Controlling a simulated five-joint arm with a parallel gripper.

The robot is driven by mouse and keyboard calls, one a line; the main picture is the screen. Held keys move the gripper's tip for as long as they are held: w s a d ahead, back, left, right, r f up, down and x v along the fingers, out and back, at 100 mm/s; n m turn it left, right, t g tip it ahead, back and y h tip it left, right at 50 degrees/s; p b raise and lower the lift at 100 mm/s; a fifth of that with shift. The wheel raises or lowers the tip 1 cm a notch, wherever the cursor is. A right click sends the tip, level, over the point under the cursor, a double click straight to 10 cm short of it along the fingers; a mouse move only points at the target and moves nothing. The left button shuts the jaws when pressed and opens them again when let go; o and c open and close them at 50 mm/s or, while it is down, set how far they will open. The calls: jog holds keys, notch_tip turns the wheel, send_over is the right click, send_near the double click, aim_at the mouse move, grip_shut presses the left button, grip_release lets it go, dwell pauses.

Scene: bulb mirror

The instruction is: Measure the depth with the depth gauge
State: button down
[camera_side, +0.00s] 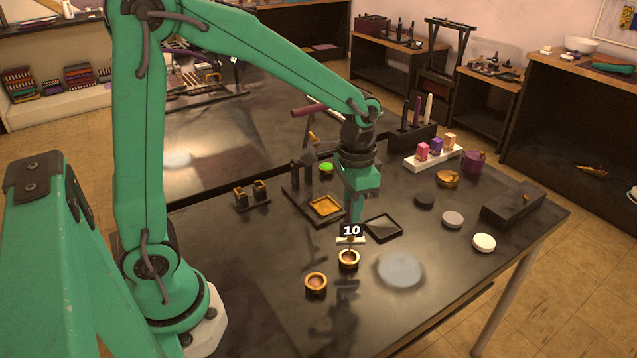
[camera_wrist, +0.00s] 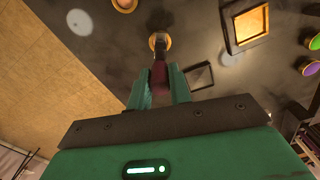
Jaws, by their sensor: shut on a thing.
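The depth gauge (camera_side: 350,239) shows in the side view with a sign reading "10" above a pale crossbar. It is over a gold ring-shaped cup (camera_side: 348,260); whether its probe touches the inside cannot be told. My gripper (camera_side: 355,216) points down just above the sign. In the wrist view my gripper (camera_wrist: 160,84) is shut on the gauge's dark red handle (camera_wrist: 159,76), with its tip in line with the gold cup (camera_wrist: 160,41). A second gold cup (camera_side: 316,284) stands to the front left.
A dark square tray (camera_side: 383,226) lies right of my gripper, and a gold square frame (camera_side: 325,207) lies behind left. Round discs (camera_side: 453,219) and a dark block (camera_side: 513,206) stand at right. The front right tabletop is mostly clear.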

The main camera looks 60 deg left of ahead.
jog(key=shift+r, duration=0.9)
